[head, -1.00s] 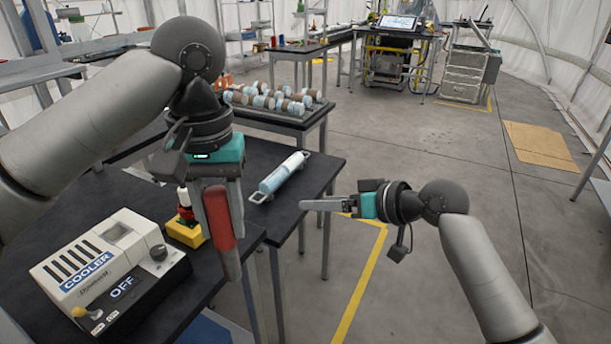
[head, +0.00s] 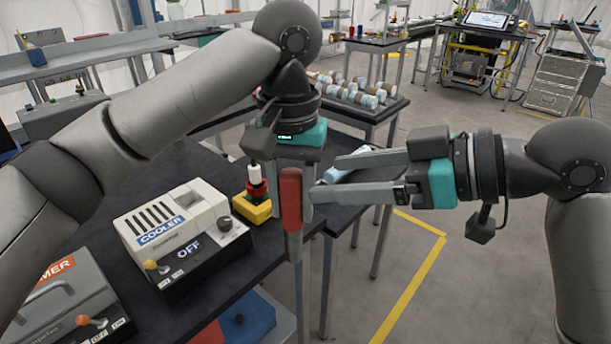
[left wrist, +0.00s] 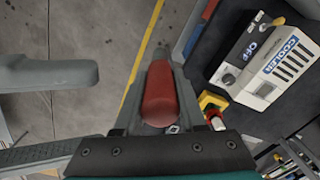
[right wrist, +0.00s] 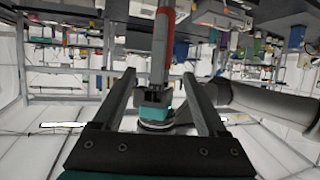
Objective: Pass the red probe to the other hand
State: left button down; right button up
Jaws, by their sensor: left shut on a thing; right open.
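The red probe (head: 291,200) hangs upright in my left gripper (head: 303,205), which points down and is shut on it. Its rounded red end shows between the fingers in the left wrist view (left wrist: 159,95). My right gripper (head: 322,182) is open and lies level, its fingers pointing left at the probe. In the right wrist view the probe (right wrist: 164,40) appears in the gap between my right fingers, beyond their tips. I cannot tell whether the right fingers touch it.
The white cooler box (head: 173,228) and a yellow-based device (head: 252,206) stand on the black table left of the probe. A pale blue tube (head: 347,165) lies behind my right fingers. A rack of several cylinders (head: 350,90) is farther back.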

aim_at(296, 180)
jog(key=x, duration=0.7)
jog(key=shift+w+a+f, duration=0.1)
jog(key=shift+w, duration=0.1)
grip_shut()
dwell(0.4)
jog(key=shift+c, duration=1.5)
grip_release()
jog(key=o, duration=0.3)
